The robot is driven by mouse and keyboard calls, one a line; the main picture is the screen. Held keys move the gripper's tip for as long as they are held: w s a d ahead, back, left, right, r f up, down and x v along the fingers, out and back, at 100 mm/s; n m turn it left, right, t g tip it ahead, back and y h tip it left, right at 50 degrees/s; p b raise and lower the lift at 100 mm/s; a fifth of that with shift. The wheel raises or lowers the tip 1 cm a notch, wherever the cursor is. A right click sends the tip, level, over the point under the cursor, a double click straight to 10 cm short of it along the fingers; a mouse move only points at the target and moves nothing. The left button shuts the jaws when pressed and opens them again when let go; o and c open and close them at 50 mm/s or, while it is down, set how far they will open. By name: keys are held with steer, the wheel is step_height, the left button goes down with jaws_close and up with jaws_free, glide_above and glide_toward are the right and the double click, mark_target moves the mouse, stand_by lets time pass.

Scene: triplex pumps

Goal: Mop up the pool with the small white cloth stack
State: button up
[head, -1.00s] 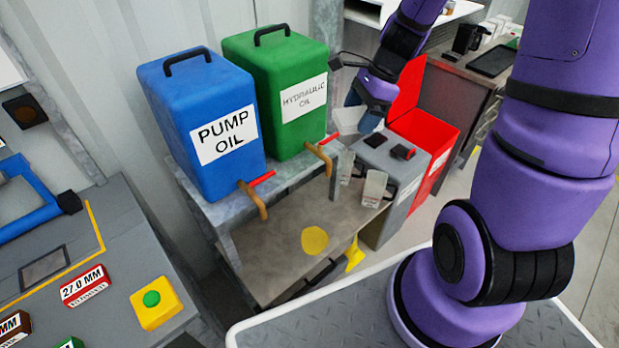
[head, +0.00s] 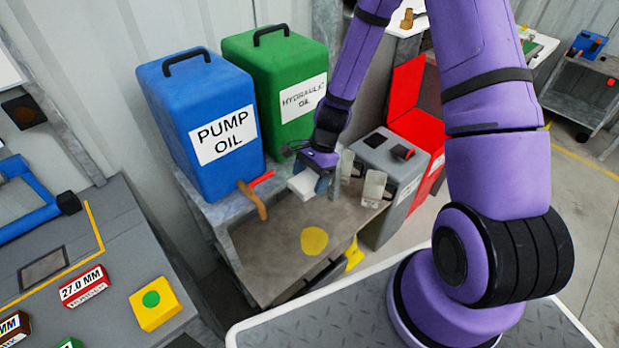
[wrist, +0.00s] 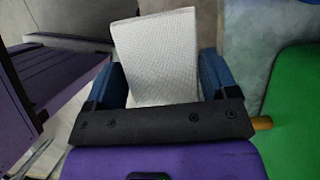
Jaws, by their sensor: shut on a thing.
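The pool is a flat yellow patch (head: 314,240) on the grey-brown bench top (head: 275,262). The small white cloth stack (head: 302,184) is in my gripper (head: 314,178), above the bench and behind the pool, apart from it. In the wrist view the white textured cloth stack (wrist: 158,58) sits between the two blue fingers of my gripper (wrist: 162,78), which is shut on it. The pool does not show in the wrist view.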

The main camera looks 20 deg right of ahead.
step_height(320, 180, down, 10)
steer(key=shift+f, duration=0.15)
stand_by(0.5)
steer(key=shift+a, duration=0.1)
steer(key=shift+s, duration=0.1)
stand_by(0.6)
